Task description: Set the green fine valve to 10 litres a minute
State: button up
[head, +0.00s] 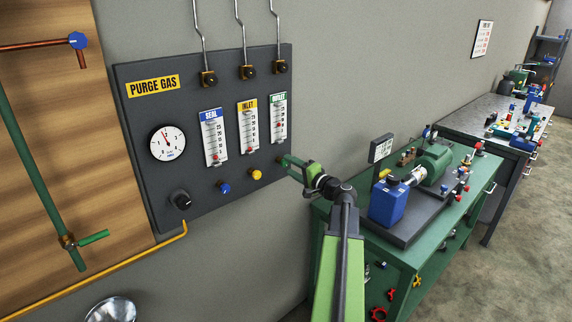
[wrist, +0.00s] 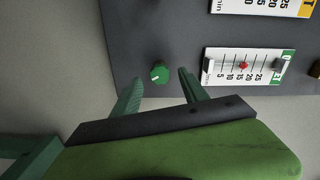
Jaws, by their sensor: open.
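The green fine valve knob (wrist: 159,72) sits on the dark panel below the OUTLET meter. It has a pale pointer mark. The OUTLET meter (head: 278,118) has a green label. My gripper (head: 284,161) is at the panel's lower right. In the wrist view its open fingers (wrist: 161,77) stand on either side of the knob, with gaps visible. I cannot tell how far the tips are from the panel.
The blue knob (head: 224,187) and yellow knob (head: 257,174) are to the left, under the SEAL and INLET meters. A black knob (head: 181,200) and a gauge (head: 167,143) are further left. A green bench (head: 405,262) with a blue pump (head: 388,203) stands right of my arm.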

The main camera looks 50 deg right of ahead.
jog(key=s+a, duration=0.1)
jog(key=s, duration=1.2)
jog(key=shift+s, duration=0.25)
jog(key=w+a+f+n+g+y, duration=0.2)
jog(key=w+a+f, duration=0.25)
jog(key=a, duration=0.35)
jog(key=w+a+f+n+g+y, duration=0.25)
jog(key=w+a, duration=0.25)
jog(key=a, duration=0.3)
jog(key=w+a+f+n+g+y, duration=0.25)
jog(key=w+a+f, duration=0.25)
jog(key=a, duration=0.4)
jog(key=s+a+f+n+g+h, duration=0.1)
jog(key=a+f+n+g+h, duration=0.1)
jog(key=a, duration=0.7)
jog(key=s+a+f+n+g+h, duration=0.2)
jog(key=a+f+n+g, duration=0.2)
jog(key=a, duration=0.5)
jog(key=s+a+f+n+g+h, duration=0.1)
jog(key=a+f+g, duration=0.4)
jog(key=a, duration=0.5)
jog(key=shift+s+f+n+h, duration=0.4)
jog(key=shift+s+n, duration=0.1)
jog(key=shift+n, duration=0.7)
